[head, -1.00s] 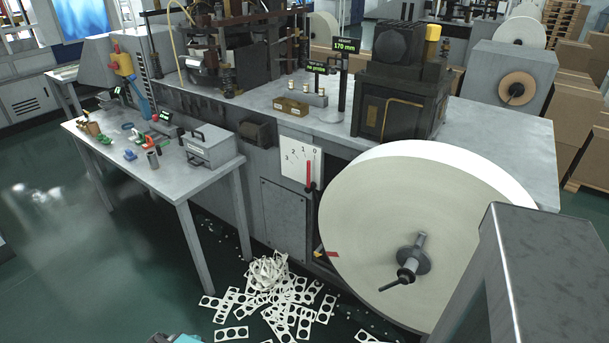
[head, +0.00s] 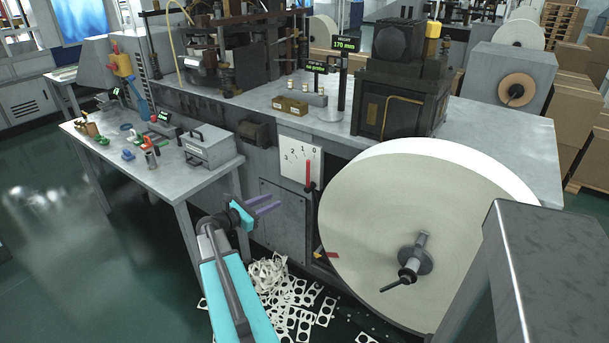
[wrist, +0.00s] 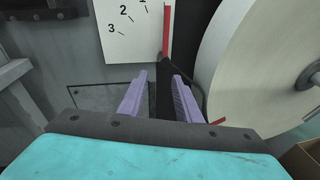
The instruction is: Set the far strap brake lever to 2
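The strap brake lever has a red upper part (head: 308,174) and a dark lower part, and stands upright beside the paper roll. Its red part (wrist: 166,32) also shows at the top of the wrist view. Behind it is a white scale plate (head: 295,160) marked 0 to 3; the lever stands near 0. My gripper (head: 277,202) is to the left of and below the lever in the head view. Its two purple fingers (wrist: 160,76) are apart with nothing held. In the wrist view the dark part of the lever shows between them; contact cannot be told.
A large paper roll (head: 400,230) stands close on the right of the lever. A side table (head: 150,175) with a grey box (head: 207,147) and tools is on the left. Punched paper scrap (head: 300,308) lies on the floor below. Another red piece (head: 332,255) sits low beside the roll.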

